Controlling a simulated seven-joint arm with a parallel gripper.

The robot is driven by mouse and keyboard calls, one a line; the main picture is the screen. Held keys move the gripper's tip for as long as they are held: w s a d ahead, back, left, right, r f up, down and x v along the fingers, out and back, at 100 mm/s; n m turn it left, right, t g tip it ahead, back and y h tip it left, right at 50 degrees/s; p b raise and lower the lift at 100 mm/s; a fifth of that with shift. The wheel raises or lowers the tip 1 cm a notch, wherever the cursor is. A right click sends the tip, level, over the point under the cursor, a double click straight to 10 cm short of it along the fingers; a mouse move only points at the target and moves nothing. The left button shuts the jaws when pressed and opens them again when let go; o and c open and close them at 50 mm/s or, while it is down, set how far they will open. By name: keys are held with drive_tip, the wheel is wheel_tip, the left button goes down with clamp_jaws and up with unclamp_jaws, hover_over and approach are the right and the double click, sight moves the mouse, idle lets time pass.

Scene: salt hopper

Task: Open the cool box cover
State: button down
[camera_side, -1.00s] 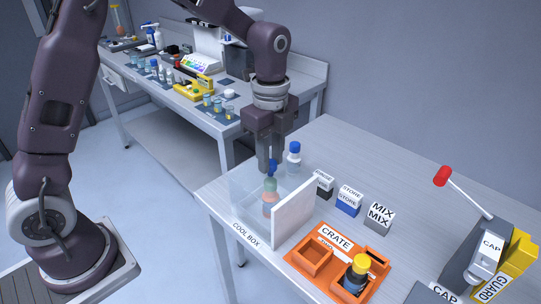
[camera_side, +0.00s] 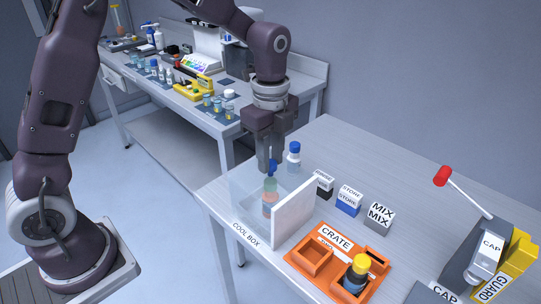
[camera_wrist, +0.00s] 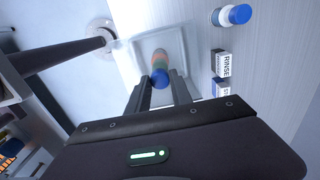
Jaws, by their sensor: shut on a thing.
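The cool box (camera_side: 293,213) stands at the front left corner of the table, with clear walls and a white panel on its right. A bottle with green and orange parts (camera_side: 269,198) shows through the clear wall.
A blue-capped bottle (camera_side: 293,158) stands just behind the box. Labelled blocks (camera_side: 348,202) and an orange crate (camera_side: 300,262) holding a yellow-capped bottle (camera_side: 358,272) lie to the right. A red-handled press (camera_side: 480,250) stands far right.

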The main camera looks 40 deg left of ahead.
drive_tip(key=a, duration=1.3)
drive_tip(key=shift+a, duration=0.25)
drive_tip(key=shift+r, duration=0.1)
drive_tip(key=c, duration=1.1)
unclamp_jaws()
drive_tip(key=shift+c, duration=0.2)
wheel_tip(320, 180, up, 7)
